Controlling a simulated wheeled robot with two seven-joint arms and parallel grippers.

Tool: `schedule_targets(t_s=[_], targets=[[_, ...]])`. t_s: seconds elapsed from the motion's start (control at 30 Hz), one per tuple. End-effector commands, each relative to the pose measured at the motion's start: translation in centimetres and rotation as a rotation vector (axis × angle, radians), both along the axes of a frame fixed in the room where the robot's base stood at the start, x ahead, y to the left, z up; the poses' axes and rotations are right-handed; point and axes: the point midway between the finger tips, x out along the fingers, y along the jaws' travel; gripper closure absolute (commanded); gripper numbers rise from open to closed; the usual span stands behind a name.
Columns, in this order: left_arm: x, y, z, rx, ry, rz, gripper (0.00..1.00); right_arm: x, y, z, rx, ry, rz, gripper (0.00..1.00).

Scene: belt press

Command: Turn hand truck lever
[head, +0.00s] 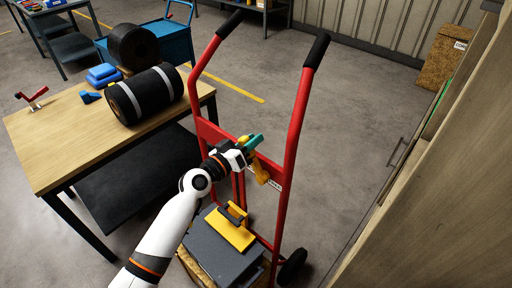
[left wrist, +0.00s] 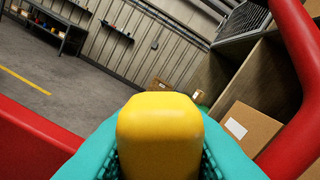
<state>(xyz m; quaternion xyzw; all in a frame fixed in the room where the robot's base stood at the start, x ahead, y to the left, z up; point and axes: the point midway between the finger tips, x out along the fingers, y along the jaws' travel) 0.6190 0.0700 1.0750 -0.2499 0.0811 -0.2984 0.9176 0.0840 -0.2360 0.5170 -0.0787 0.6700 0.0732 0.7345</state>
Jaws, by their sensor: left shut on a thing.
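The red hand truck (head: 300,115) stands upright in the middle of the head view, its two black-gripped handles at the top. A yellow lever (head: 261,173) is on its crossbar and hangs downward below my left gripper. My left gripper (head: 251,147) has teal fingers and is shut on the lever at the crossbar. In the left wrist view the rounded yellow lever (left wrist: 160,135) fills the space between the teal fingers. Red frame parts of the truck (left wrist: 300,60) show at both sides there. The fingers partly hide the lever's upper part in the head view. My right gripper is not in view.
A grey case with a yellow top piece (head: 236,233) sits at the truck's foot, close below my left arm. A wooden table (head: 75,140) with black rolls (head: 145,95) stands at left. Wooden shelving (head: 430,180) lies at right. Floor behind the truck is clear.

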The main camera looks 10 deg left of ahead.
Motion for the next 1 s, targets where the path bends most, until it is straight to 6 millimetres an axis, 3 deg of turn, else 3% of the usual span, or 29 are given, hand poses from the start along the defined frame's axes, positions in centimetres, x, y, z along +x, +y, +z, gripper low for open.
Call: schedule_targets(t_s=[0.2, 0.7, 0.73, 0.8, 0.87, 1.0], targets=[[0.43, 0.62, -0.57, -0.054, 0.04, 0.002, 1.0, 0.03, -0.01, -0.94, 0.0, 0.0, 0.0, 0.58], [0.52, 0.75, -0.55, -0.071, 0.052, 0.002, 1.0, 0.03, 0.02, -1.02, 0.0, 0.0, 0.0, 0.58], [0.52, 0.75, -0.56, -0.071, 0.052, 0.002, 0.71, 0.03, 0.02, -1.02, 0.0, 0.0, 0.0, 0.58], [0.52, 0.74, -0.55, -0.071, 0.053, 0.002, 0.6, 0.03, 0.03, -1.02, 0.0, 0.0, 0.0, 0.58], [0.51, 0.74, -0.55, -0.071, 0.053, 0.002, 0.53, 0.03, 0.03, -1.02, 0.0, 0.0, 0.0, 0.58], [0.51, 0.71, -0.55, -0.071, 0.052, 0.001, 0.53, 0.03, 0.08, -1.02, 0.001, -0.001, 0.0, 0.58]])
